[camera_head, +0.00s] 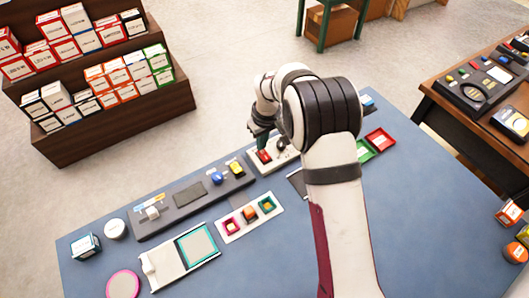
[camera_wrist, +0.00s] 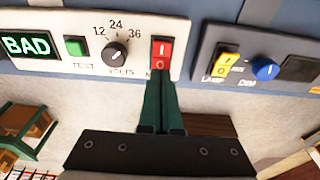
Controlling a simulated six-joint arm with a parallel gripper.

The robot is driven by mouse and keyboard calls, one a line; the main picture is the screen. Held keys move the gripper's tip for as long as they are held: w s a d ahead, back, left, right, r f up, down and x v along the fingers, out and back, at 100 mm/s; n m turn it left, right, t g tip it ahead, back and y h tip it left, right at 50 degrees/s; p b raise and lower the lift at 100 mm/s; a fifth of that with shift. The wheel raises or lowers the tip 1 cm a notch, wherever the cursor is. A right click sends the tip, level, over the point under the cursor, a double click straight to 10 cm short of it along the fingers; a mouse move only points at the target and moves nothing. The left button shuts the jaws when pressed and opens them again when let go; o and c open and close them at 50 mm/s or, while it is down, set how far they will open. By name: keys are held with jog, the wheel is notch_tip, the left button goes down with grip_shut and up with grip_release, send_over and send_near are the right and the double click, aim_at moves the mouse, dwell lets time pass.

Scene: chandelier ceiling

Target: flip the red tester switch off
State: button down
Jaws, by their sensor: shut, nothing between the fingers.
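The red tester switch (camera_wrist: 161,50) is a rocker marked with a line at its upper end and a circle at its lower end in the wrist view. It sits at the right end of the white tester panel (camera_wrist: 140,23). My gripper (camera_wrist: 160,82) has its green fingers shut together with nothing between them. Its tips are at the circle end of the switch; I cannot tell whether they touch it. The tester display (camera_wrist: 26,45) reads BAD in green. In the head view the switch (camera_head: 264,156) shows just below my gripper (camera_head: 259,148), and my arm hides part of the tester.
Beside the switch on the tester are a black volts knob (camera_wrist: 117,51) and a green test button (camera_wrist: 75,46). A dark panel (camera_wrist: 215,35) with a yellow lamp switch (camera_wrist: 227,66) and blue dim knob (camera_wrist: 265,70) stands close by. The blue table (camera_head: 255,265) has clear room in front.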

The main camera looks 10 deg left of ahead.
jog(key=shift+f, duration=0.8)
jog(key=shift+r, duration=3.55)
jog(key=s+d+r+m, duration=0.4)
jog(key=s+d+r, duration=0.3)
jog(key=d+r, duration=0.1)
jog(key=s+d+r+m, duration=0.1)
jog(key=s+d+m, duration=0.2)
jog(key=s, duration=0.5)
jog(key=s+d+r+m+g, duration=0.1)
jog(key=s+d+m, duration=0.3)
jog(key=s, duration=0.5)
jog(key=s+d+r+m, duration=0.1)
jog(key=s+d+m, duration=0.2)
jog(key=s, duration=0.5)
jog(key=shift+s+d+m+y, duration=0.3)
jog(key=shift+s+d, duration=0.05)
jog(key=shift+d, duration=0.05)
